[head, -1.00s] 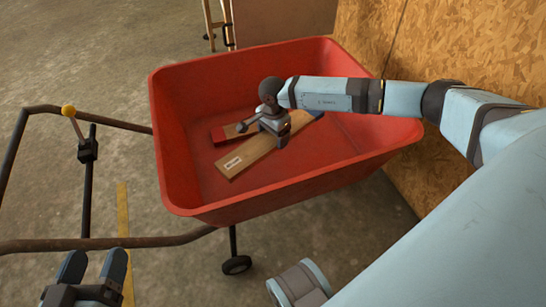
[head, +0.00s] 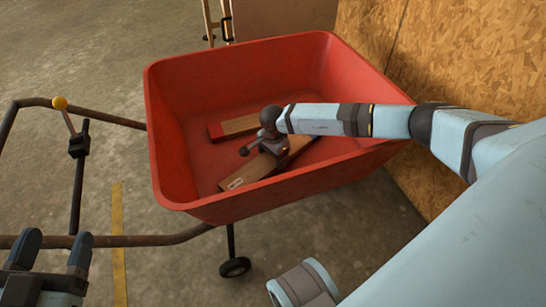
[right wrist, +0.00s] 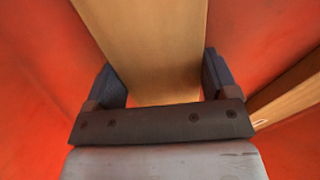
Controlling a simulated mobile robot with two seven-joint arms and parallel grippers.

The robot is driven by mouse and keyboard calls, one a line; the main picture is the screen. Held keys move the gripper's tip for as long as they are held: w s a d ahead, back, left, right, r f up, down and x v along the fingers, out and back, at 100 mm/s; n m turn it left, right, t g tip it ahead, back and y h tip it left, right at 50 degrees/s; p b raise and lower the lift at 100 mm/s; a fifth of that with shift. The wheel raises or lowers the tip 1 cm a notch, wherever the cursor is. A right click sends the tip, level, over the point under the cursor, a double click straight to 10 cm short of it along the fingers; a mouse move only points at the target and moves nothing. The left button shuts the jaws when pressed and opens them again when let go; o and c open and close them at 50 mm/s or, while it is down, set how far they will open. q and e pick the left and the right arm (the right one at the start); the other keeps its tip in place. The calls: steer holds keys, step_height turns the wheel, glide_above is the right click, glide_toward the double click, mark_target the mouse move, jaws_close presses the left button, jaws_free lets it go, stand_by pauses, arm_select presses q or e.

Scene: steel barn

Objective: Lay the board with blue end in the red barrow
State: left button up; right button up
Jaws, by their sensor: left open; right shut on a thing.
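The red barrow (head: 180,165) stands in the middle of the head view. My right gripper (head: 267,158) is inside it, shut on a wooden board (head: 250,171) with a white label near its lower left end. The board lies slantwise low in the tray; I cannot tell whether it touches the floor. Its upper right end is mostly hidden, and no blue shows clearly now. In the right wrist view, the board (right wrist: 155,45) runs between the two fingers. My left gripper (head: 55,245) is open and empty at the lower left, outside the barrow.
Another board (head: 240,125) with a red end lies in the barrow behind the held one; a board edge (right wrist: 290,95) also shows in the right wrist view. The barrow's brown handle frame (head: 160,240) extends left. A chipboard wall (head: 450,60) stands close on the right.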

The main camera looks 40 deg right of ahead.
steer(key=shift+f, duration=0.15)
steer(key=o, duration=1)
arm_select(q)
steer(key=shift+s+f, duration=0.1)
arm_select(e)
steer(key=shift+r, duration=0.4)
arm_select(q)
steer(key=s+n+p, duration=0.1)
steer(key=p, duration=0.1)
steer(key=d+n+g+p, duration=0.1)
steer(key=s+f+n+g+y+p, duration=0.1)
steer(key=n+p, duration=0.1)
steer(key=shift+s+d+f+p, duration=0.1)
steer(key=shift+s+d+p, duration=0.2)
steer(key=shift+d+p, duration=0.1)
arm_select(e)
step_height(320, 180, up, 12)
steer(key=shift+f, duration=0.25)
arm_select(q)
steer(key=shift+r, duration=0.25)
